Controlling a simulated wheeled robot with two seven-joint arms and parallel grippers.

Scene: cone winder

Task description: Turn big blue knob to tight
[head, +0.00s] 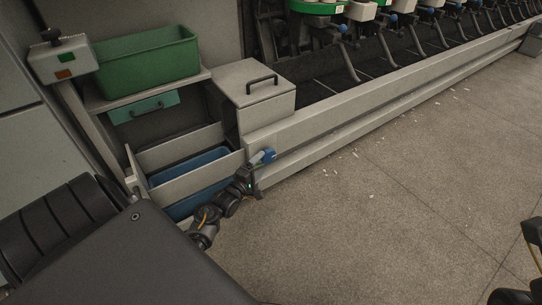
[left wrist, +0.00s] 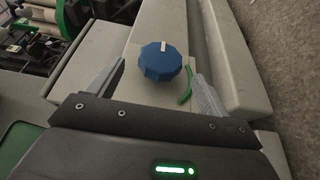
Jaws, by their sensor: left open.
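The big blue knob (left wrist: 161,64) sits on the pale end of the machine rail, centred in the left wrist view. A white mark on it points toward the top of that view. A green arc (left wrist: 187,88) is on the panel at the knob's lower right, away from the mark. In the head view the knob (head: 269,155) is small and partly hidden by my gripper. My left gripper (left wrist: 155,85) is open, with one pale finger on each side of the knob and a visible gap to each.
A green bin (head: 148,62) stands on a shelf at the left. A blue tray (head: 188,180) lies in an open drawer below it. A lidded grey box (head: 254,92) stands by the rail (head: 390,85). The floor at the right is open, with small white scraps.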

